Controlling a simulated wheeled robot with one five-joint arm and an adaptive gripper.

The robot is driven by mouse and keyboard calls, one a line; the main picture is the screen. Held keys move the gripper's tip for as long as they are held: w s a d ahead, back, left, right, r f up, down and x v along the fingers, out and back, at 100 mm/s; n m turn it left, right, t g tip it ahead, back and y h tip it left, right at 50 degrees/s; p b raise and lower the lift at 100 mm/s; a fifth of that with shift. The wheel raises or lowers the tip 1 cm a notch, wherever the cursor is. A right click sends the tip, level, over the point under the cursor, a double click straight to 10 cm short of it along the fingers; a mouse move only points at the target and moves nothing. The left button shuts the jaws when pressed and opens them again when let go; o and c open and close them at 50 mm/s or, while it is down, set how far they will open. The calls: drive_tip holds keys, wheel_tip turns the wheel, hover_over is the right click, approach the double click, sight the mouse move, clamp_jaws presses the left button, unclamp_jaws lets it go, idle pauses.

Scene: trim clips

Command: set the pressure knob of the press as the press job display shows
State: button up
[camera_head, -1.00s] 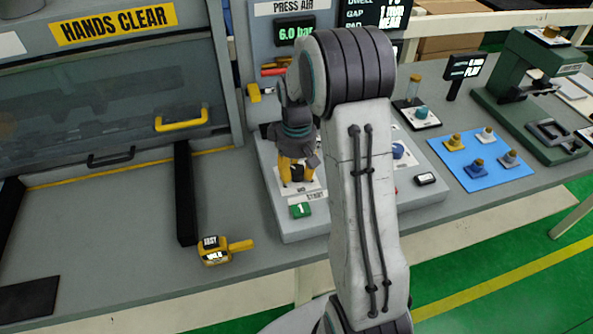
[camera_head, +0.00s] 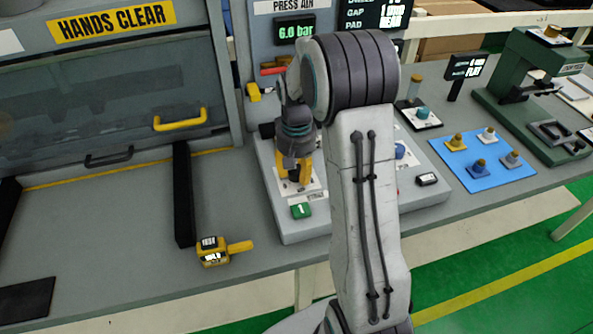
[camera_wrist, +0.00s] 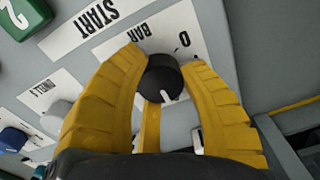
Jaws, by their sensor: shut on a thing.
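My gripper (camera_head: 293,178) is at the grey press control panel (camera_head: 290,226), fingers pointing down. In the wrist view its yellow fingers (camera_wrist: 160,85) are shut on a black round knob (camera_wrist: 162,78) with a white mark on its side. A label with "BAR" and "0" (camera_wrist: 182,40) lies on the panel beside the knob. The press air display (camera_head: 294,29) reads 6.0 bar in green. A black display (camera_head: 376,14) at the top shows lines with GAP and PAD; its top is cut off and its values are hard to read.
A green button (camera_head: 301,211) sits near the panel's front edge; a START label (camera_wrist: 85,28) shows in the wrist view. A yellow handheld device (camera_head: 214,252) lies on the bench at front. A blue mat (camera_head: 482,178) with several small parts is at right.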

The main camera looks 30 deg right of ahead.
sight(297, 170)
drive_tip(key=shift+s+a+f, duration=0.1)
drive_tip(key=shift+s+f, duration=0.05)
drive_tip(key=shift+s, duration=0.05)
drive_tip(key=o, duration=1.2)
drive_tip(key=shift+w, duration=0.1)
drive_tip(key=shift+w+r, duration=0.1)
drive_tip(key=shift+r, duration=0.6)
wheel_tip(297, 170, up, 11)
drive_tip(key=shift+f, duration=0.1)
